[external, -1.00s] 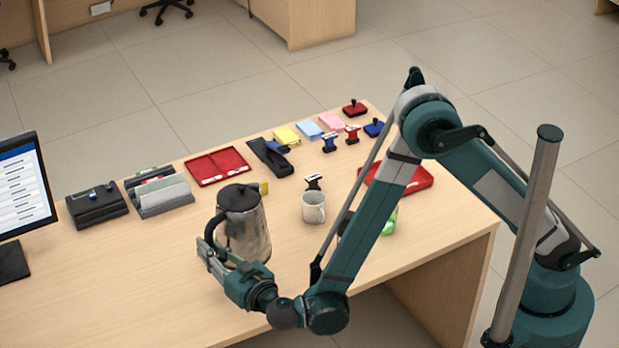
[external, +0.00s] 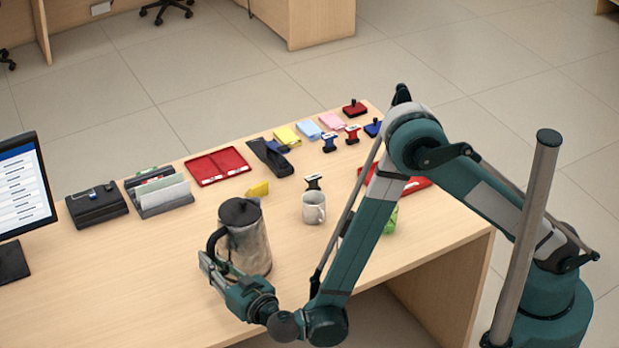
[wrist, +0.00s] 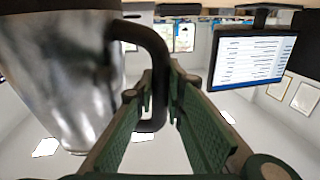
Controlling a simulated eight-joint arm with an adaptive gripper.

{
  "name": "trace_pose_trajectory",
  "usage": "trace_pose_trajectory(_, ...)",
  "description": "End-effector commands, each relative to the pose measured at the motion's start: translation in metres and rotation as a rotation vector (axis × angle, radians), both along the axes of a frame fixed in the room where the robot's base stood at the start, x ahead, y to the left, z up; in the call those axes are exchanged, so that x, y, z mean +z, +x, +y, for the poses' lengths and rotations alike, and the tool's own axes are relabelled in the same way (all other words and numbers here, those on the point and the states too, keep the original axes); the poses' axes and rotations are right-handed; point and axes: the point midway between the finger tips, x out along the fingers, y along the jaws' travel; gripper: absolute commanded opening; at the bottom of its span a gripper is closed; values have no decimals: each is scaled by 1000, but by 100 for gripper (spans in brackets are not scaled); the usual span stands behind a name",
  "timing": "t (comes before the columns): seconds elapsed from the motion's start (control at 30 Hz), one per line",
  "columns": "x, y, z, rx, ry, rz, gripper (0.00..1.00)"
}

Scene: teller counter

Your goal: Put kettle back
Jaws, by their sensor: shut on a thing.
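The kettle (external: 246,246) is a silver metal vessel with a black lid and black handle, near the front of the desk. It looks upright or slightly tilted in the external view; I cannot tell whether its base touches the desk. My gripper (external: 213,267) is at its left side, shut on the handle. In the wrist view the silver body (wrist: 62,75) fills the left, and the black handle (wrist: 155,75) passes down between the fingers of my gripper (wrist: 160,100).
A white mug (external: 313,208) stands right of the kettle, with a green item (external: 390,220) beyond my arm. A yellow item (external: 258,189) lies behind the kettle. Stamps, pads, a red tray (external: 218,166) and a file holder (external: 160,193) line the back. A monitor (external: 25,190) stands left.

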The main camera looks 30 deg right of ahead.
Motion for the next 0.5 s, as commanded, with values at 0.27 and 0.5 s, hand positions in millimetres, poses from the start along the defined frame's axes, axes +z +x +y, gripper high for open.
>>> trace_pose_trajectory(0.27,-24,0,0,0,-2,-1,0)
trace_pose_trajectory(0.5,-32,0,0,0,-2,-1,0)
